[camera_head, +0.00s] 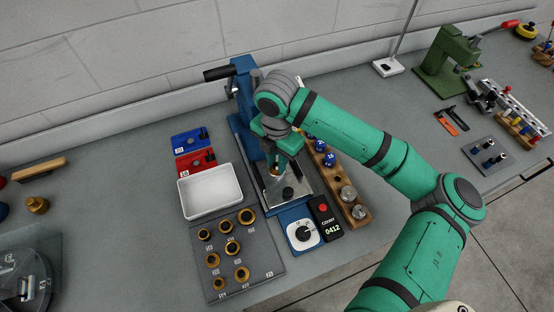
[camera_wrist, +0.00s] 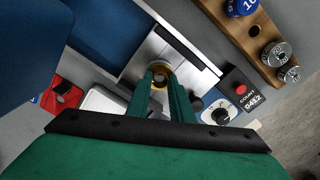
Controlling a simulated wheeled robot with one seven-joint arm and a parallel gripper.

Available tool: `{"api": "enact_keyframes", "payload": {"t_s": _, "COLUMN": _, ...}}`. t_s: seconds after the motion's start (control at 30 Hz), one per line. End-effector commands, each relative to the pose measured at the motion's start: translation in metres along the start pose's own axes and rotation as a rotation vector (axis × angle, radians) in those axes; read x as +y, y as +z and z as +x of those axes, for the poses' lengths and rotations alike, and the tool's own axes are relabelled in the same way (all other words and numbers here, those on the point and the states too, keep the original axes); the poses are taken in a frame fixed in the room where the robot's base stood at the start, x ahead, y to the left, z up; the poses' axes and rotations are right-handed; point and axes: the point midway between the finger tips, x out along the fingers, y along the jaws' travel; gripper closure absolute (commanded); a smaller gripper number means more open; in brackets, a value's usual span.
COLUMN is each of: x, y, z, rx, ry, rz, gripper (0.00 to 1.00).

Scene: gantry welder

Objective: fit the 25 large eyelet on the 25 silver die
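My gripper (camera_wrist: 164,80) is over the bed of the blue press (camera_head: 244,90), pointing down. Its green fingers are close together, with a brass eyelet (camera_wrist: 160,72) between their tips; they appear shut on it. The eyelet also shows as a small gold spot (camera_head: 274,171) in the head view. It is at the press's silver plate (camera_head: 273,193); I cannot tell whether it touches a die, since the fingers hide what is below. Silver dies (camera_head: 348,193) stand in the wooden rack; I cannot read their sizes from the head view.
A grey board (camera_head: 266,263) holds several brass eyelets. A white tray (camera_head: 210,211), a red box (camera_head: 195,161) and a blue box (camera_head: 190,142) lie left of the press. A dial (camera_head: 304,232) and counter reading 0412 (camera_head: 328,218) stand in front. A wooden rack (camera_head: 334,175) is at right.

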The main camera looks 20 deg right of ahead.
Motion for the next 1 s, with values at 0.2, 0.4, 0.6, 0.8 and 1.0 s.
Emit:
{"api": "enact_keyframes", "payload": {"t_s": 0.2, "x": 0.000, "y": 0.000, "z": 0.000, "rx": 0.000, "ry": 0.000, "rz": 0.000, "gripper": 0.58}}
{"api": "enact_keyframes", "payload": {"t_s": 0.4, "x": 0.000, "y": 0.000, "z": -0.001, "rx": 0.000, "ry": 0.000, "rz": -0.001, "gripper": 0.58}}
{"api": "enact_keyframes", "payload": {"t_s": 0.6, "x": 0.000, "y": 0.001, "z": -0.021, "rx": -0.002, "ry": 0.000, "rz": -0.002, "gripper": 0.58}}
{"api": "enact_keyframes", "payload": {"t_s": 0.8, "x": 0.001, "y": 0.000, "z": -0.059, "rx": -0.002, "ry": 0.001, "rz": -0.002, "gripper": 0.58}}
{"api": "enact_keyframes", "payload": {"t_s": 1.0, "x": 0.001, "y": 0.000, "z": -0.091, "rx": 0.000, "ry": 0.001, "rz": -0.001, "gripper": 0.58}}
